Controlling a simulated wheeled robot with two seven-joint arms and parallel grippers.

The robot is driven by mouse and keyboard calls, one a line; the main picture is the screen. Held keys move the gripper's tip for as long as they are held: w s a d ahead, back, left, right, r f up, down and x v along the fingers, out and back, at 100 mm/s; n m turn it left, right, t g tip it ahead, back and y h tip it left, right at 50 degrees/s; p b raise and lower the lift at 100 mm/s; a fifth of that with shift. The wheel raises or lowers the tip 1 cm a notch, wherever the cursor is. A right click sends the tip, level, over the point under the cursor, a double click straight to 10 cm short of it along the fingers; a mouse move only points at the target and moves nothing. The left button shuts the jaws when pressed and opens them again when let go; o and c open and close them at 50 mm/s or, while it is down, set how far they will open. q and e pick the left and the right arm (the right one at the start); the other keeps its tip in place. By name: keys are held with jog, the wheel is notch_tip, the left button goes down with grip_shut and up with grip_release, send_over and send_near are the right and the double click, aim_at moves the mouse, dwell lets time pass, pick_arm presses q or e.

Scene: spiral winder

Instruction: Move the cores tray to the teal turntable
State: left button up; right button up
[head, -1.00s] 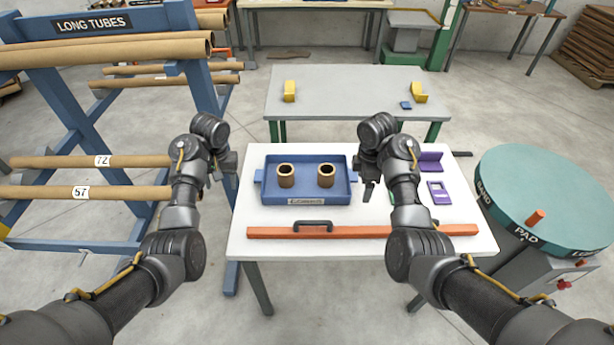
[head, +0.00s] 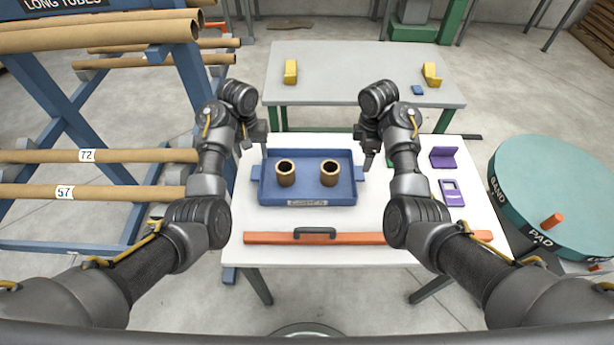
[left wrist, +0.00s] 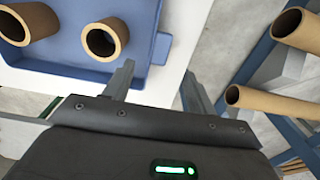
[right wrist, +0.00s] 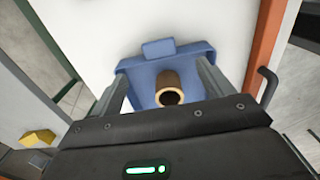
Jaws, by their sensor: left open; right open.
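The blue cores tray (head: 340,197) lies on the white table, with two brown cores (head: 286,173) (head: 329,173) standing in it and a tab handle at each end. My left gripper (head: 252,142) is open at the tray's left end; in the left wrist view the left handle (left wrist: 160,48) lies just beyond its fingertips. My right gripper (head: 368,158) is open by the right handle (head: 360,173); in the right wrist view the tray (right wrist: 142,75) shows between and beyond its fingers. Neither gripper holds anything. The teal turntable (head: 555,185) stands right of the table.
An orange bar (head: 270,238) with a dark handle lies along the table's front. Purple items (head: 443,158) (head: 452,193) lie at the table's right. A tube rack (head: 60,110) stands close on the left. A grey table (head: 360,75) stands behind. The turntable top holds an orange peg (head: 553,220).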

aim_at(256, 172)
pick_arm(q)
jog(key=shift+f, duration=0.45)
pick_arm(e)
jog(key=shift+d+f, duration=0.1)
jog(key=shift+f, duration=0.35)
pick_arm(q)
notch_tip(256, 172, down, 10)
jog(key=shift+w+r, duration=0.1)
pick_arm(e)
notch_tip(256, 172, down, 10)
jog(key=shift+w+r, duration=0.1)
pick_arm(q)
grip_shut()
pick_arm(e)
jog(key=c, duration=1.3)
